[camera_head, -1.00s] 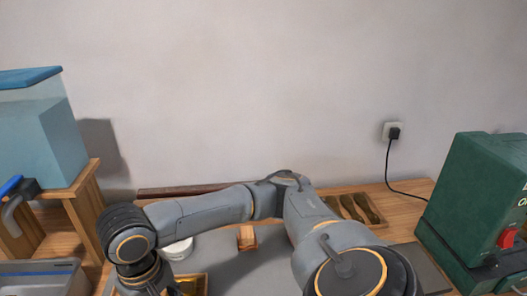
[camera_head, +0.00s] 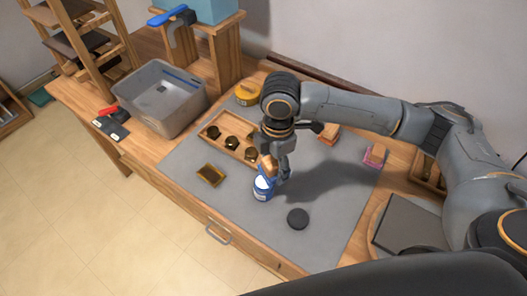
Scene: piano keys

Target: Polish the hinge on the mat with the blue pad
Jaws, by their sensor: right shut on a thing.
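My right gripper (camera_head: 276,172) reaches in from the right and points down over the grey mat (camera_head: 180,155). It is shut on a blue and white bottle-like thing (camera_head: 263,188), upright at the mat, with an orange-brown part near its top. I cannot tell whether it touches the mat. A small brass-coloured rectangular piece (camera_head: 211,174), which looks like the hinge, lies on the mat to the left of the gripper, apart from it. I cannot make out a clear blue pad. A pink block (camera_head: 375,155) and an orange-brown block (camera_head: 328,134) stand behind, to the right. My left gripper is out of view.
A wooden tray (camera_head: 211,127) with several dark round pieces is behind the gripper. A black disc (camera_head: 297,218) lies on the mat in front. A yellow tin (camera_head: 247,93), a grey bin (camera_head: 165,98) and a red-handled tool (camera_head: 109,114) are further left. The mat's front left is clear.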

